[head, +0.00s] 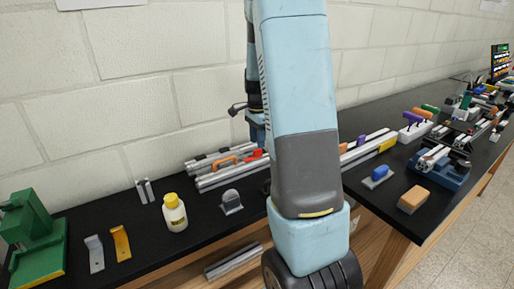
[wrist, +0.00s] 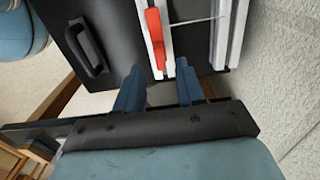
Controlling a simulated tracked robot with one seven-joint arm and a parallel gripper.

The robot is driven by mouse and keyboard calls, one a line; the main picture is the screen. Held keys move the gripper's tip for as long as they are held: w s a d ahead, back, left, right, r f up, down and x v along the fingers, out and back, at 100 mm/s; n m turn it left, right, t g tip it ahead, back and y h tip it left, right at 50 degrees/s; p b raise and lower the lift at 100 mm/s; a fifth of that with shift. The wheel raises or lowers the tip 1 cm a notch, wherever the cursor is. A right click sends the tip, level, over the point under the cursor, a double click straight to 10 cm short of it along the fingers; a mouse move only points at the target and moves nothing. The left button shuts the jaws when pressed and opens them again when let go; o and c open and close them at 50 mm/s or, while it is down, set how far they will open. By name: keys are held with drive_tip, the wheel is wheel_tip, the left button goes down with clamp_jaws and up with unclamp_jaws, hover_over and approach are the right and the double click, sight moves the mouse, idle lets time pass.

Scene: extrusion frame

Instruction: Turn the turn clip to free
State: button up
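The turn clip appears to be the red piece (wrist: 155,38) lying along a pale aluminium bar in the wrist view. In the head view a red piece (head: 253,154) shows on the extrusion frame (head: 215,181), just left of my arm. My gripper (wrist: 158,72) is open in the wrist view, with its two blue fingers apart. The clip's near end lies just ahead of the gap between the fingertips. I cannot tell whether either finger touches it.
A black handle (wrist: 86,48) stands left of the clip in the wrist view. In the head view an orange handle (head: 226,159), a grey knob-like part (head: 231,201) and a yellow-capped bottle (head: 174,213) are left of my arm. A block wall rises behind the bench.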

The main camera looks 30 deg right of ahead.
sight(257, 150)
drive_tip(key=shift+f, duration=1.85)
clamp_jaws()
drive_tip(key=shift+a, duration=0.1)
